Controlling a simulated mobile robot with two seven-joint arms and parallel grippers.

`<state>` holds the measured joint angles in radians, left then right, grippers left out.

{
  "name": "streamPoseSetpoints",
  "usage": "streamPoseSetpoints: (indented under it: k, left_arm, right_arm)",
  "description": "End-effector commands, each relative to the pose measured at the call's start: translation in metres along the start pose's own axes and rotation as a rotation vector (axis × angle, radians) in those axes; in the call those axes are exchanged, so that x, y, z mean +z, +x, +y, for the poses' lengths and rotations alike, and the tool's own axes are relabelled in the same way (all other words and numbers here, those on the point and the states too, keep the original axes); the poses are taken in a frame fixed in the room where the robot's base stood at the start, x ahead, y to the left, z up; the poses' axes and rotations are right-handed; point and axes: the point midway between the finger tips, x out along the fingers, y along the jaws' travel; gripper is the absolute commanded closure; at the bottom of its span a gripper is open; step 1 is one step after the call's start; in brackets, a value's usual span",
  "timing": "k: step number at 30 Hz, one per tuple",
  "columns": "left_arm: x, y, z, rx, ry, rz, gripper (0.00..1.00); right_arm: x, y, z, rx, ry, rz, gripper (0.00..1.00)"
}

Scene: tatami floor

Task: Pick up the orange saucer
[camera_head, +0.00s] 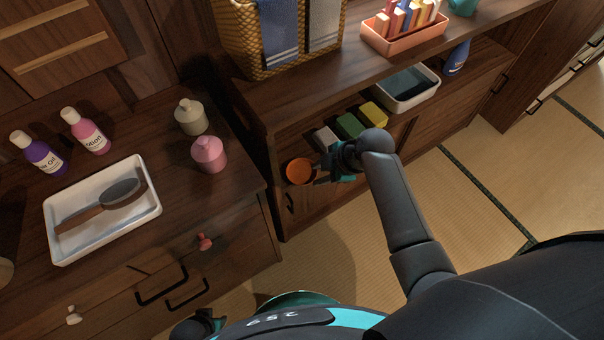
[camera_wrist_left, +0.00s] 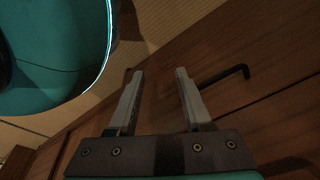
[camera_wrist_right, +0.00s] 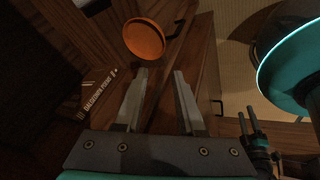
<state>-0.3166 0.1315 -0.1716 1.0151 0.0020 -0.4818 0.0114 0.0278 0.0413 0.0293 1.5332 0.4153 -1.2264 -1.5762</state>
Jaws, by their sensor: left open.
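The orange saucer (camera_head: 300,171) is at the left end of the lower shelf of the wooden cabinet. It also shows as an orange disc in the right wrist view (camera_wrist_right: 144,40), just beyond the fingertips. My right gripper (camera_head: 322,172) is beside the saucer, on its right side in the head view. In the right wrist view the right fingers (camera_wrist_right: 160,74) are apart with nothing between them. My left gripper (camera_wrist_left: 160,72) is open and empty, in front of dark wood with a black handle. Only part of the left arm's end shows at the bottom of the head view.
Green (camera_head: 348,125) and yellow (camera_head: 373,114) blocks and a pale one sit on the shelf near my right gripper. A white bin (camera_head: 436,92) stands farther right. Left, a drawer cabinet holds a white tray (camera_head: 60,245) with a brush. Tatami floor (camera_head: 455,190) is open at right.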

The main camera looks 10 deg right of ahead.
Motion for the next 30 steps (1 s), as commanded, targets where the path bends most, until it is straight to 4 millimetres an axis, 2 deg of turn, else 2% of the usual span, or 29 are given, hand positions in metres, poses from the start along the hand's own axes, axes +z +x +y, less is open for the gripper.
streamPoseSetpoints:
  k: [18, 30]
  left_arm:
    - [-0.047, -0.025, 0.02, 0.026, -0.009, 0.012, 0.5]
    - [-0.059, -0.038, 0.024, 0.032, -0.012, 0.012, 0.5]
  right_arm:
    - [0.001, 0.047, 0.0, 0.001, 0.002, 0.0, 0.62]
    - [0.0, 0.059, 0.0, 0.001, 0.0, 0.0, 0.62]
